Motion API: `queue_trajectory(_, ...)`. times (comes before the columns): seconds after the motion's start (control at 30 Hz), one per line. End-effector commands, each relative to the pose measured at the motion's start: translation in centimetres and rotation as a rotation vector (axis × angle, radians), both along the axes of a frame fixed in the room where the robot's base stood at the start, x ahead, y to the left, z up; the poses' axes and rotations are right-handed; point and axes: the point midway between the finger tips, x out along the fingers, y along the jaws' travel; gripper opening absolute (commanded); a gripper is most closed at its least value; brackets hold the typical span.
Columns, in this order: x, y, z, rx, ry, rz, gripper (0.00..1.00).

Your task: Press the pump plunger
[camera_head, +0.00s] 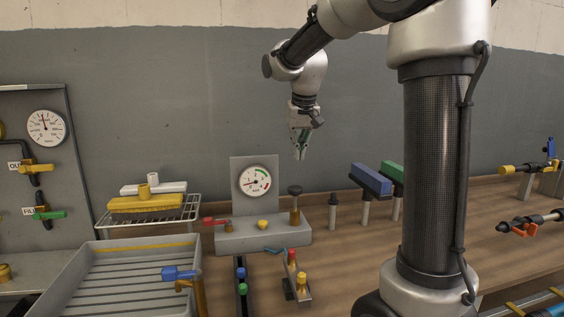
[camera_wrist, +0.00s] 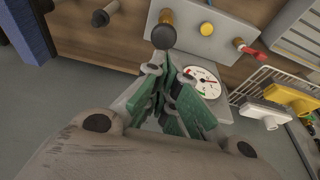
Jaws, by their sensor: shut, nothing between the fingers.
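The pump plunger (camera_head: 295,190) is a dark round knob on a brass stem. It stands upright at the right end of a grey pump block (camera_head: 262,240) with a gauge panel behind it. In the wrist view the plunger's dark knob (camera_wrist: 164,37) lies just beyond the fingertips. My gripper (camera_head: 299,156) is shut and empty, pointing down, above the plunger and apart from it in the head view. Its green fingers (camera_wrist: 172,72) meet at the tips in the wrist view and cover part of the gauge panel.
The block carries a gauge (camera_head: 255,181), a yellow button (camera_head: 263,224) and a red lever (camera_head: 217,222). A dark post (camera_head: 333,212) and a blue block (camera_head: 370,178) stand to the right. A rack (camera_head: 150,212) and grey tray (camera_head: 120,275) lie left.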

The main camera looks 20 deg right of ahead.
Motion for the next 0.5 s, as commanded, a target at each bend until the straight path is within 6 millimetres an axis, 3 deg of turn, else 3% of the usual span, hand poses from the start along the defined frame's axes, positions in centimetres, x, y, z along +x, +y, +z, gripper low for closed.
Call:
queue_trajectory(0.07,0.0,0.0,0.2,0.0,-0.001,0.0,0.0)
queue_trajectory(0.27,0.3,0.2,4.2,0.0,0.0,0.0,0.0)
queue_trajectory(0.5,0.2,0.2,4.5,0.0,0.004,0.0,0.0)
